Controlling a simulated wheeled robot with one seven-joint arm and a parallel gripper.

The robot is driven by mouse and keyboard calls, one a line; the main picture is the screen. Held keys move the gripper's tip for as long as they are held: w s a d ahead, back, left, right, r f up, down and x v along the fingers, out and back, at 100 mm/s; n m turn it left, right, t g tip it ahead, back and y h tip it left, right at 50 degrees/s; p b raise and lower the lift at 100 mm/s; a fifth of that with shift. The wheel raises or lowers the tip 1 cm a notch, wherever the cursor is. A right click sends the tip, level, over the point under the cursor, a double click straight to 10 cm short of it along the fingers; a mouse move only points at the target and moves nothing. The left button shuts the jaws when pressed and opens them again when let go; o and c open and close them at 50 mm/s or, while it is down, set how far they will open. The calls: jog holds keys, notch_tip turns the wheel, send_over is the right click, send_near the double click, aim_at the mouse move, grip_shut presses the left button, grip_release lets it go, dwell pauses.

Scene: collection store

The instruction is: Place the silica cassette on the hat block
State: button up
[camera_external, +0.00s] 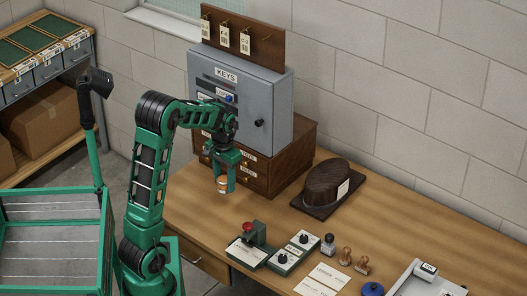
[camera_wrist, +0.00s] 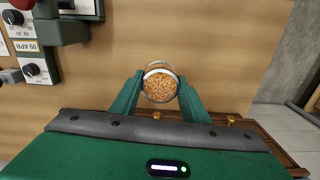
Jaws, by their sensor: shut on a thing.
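The silica cassette (camera_wrist: 160,84) is a small round canister with orange beads under a clear top. My gripper (camera_wrist: 159,96) is shut on it, one green finger on each side. In the external view my gripper (camera_external: 224,178) holds the cassette (camera_external: 222,185) above the table, in front of the wooden drawer box. The hat block (camera_external: 328,184) is a dark brown wooden dome on a flat base with a white label. It stands on the table to the right of my gripper, clear of it, and its top is empty. The hat block is not in the wrist view.
The wooden drawer box (camera_external: 258,171) carries a grey key cabinet (camera_external: 266,112) close behind my arm. A control panel with a red button (camera_external: 247,227) and knobs sits at the front. Stamps (camera_external: 345,256), cards (camera_external: 328,276) and a tray (camera_external: 408,282) lie at the right. Bare table lies between gripper and hat block.

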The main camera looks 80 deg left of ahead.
jog(key=w+d+r+m, duration=0.1)
jog(key=w+d+m, duration=0.8)
jog(key=w+d, duration=2.1)
jog(key=n, duration=1.2)
send_near(330, 181)
jog(key=s+r, duration=0.4)
jog(key=s, duration=0.1)
jog(key=shift+w+f, duration=0.15)
jog(key=shift+f, duration=2.25)
jog(key=shift+w+f, duration=0.1)
jog(key=shift+f, duration=2.25)
jog(key=shift+f, duration=0.1)
